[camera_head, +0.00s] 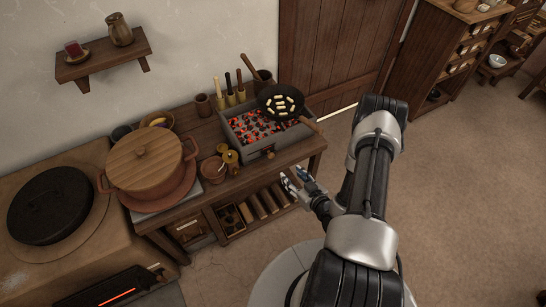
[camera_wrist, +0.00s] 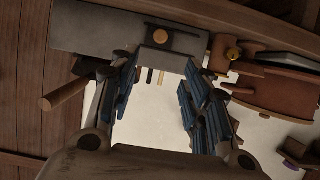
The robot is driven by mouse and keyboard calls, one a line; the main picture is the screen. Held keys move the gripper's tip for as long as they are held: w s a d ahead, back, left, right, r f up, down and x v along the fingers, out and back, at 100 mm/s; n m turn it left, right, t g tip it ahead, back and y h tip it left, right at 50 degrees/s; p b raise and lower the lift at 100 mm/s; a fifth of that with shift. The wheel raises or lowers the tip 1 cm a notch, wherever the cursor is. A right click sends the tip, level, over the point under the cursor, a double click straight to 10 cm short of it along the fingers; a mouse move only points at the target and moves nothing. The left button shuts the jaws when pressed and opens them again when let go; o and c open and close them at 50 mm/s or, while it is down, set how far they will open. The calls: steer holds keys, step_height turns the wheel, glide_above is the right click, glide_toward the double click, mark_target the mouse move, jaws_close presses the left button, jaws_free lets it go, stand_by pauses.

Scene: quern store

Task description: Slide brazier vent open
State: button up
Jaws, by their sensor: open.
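The brazier (camera_head: 240,138) is a grey box of glowing coals on the wooden table. Its grey body (camera_wrist: 85,35) spans the top left of the wrist view. The vent (camera_wrist: 178,38) is a dark plate with a round brass knob (camera_wrist: 160,36) on the brazier's front. The vent shows small in the head view (camera_head: 270,154); how far open it stands I cannot tell. My gripper (camera_head: 299,184) is in front of the table, apart from the brazier. In the wrist view my gripper (camera_wrist: 160,75) is open and empty, its fingers pointing toward the knob without visible contact.
A large lidded pot (camera_head: 148,165) and a small brown pot (camera_head: 213,170) stand to the left. Floor is clear at right.

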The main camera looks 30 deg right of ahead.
mark_target(272, 156)
steer(key=b+x, duration=0.4)
steer(key=x, duration=1.2)
steer(key=shift+w+a+f+b, duration=0.1)
steer(key=shift+w+f+b, duration=0.05)
steer(key=shift+w+b, duration=0.15)
steer(key=shift+c, duration=0.2)
jaws_close()
steer(key=shift+s, duration=0.1)
